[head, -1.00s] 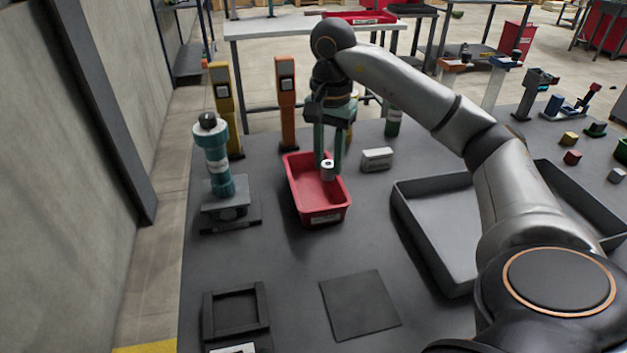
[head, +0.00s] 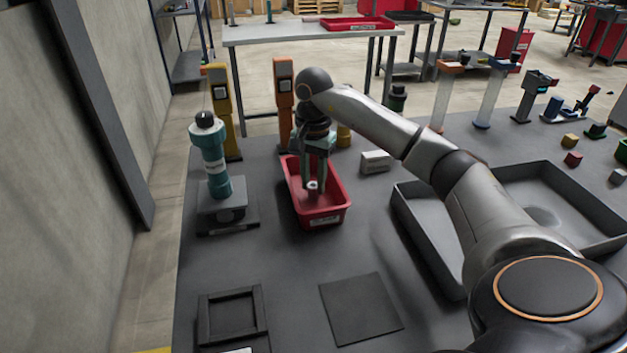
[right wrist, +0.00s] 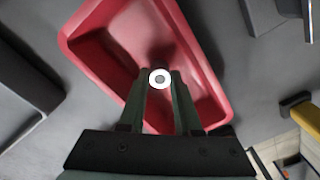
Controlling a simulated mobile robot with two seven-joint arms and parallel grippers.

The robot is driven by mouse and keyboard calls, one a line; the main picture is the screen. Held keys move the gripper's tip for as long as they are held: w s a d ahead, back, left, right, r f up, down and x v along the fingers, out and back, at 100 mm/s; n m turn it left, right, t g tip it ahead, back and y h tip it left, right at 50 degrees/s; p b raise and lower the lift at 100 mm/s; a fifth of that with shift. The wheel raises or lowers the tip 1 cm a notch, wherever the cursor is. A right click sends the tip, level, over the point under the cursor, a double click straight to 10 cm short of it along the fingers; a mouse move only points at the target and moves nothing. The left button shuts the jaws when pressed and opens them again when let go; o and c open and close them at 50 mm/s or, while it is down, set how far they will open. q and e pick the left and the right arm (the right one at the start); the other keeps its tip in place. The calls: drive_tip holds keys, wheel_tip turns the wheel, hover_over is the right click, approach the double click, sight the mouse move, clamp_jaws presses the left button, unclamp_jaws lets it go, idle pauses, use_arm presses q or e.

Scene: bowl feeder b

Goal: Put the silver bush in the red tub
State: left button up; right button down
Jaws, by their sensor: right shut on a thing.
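The silver bush (head: 313,186) is a small ring-shaped piece with a hole in its middle. My right gripper (head: 315,184) is shut on it and points down over the red tub (head: 322,215). In the right wrist view the bush (right wrist: 160,79) sits between the two green fingertips, with the inside of the red tub (right wrist: 105,55) around and below it. The bush appears at or below the rim level; I cannot tell whether it touches the tub floor. The tub looks otherwise empty. My left gripper is not in view.
A teal cylinder device (head: 211,160) stands left of the tub. Yellow (head: 221,105) and orange (head: 284,95) posts stand behind it. A small white box (head: 376,161) lies to the right, near a large grey tray (head: 425,232). A dark square mat (head: 360,308) lies in front.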

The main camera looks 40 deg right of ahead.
sight(313, 184)
drive_tip(key=shift+f, duration=0.1)
drive_tip(key=c, duration=1.1)
unclamp_jaws()
drive_tip(key=shift+f, duration=0.1)
drive_tip(key=o, duration=0.5)
wheel_tip(313, 184, up, 12)
drive_tip(key=p, duration=0.3)
drive_tip(key=shift+r, duration=0.2)
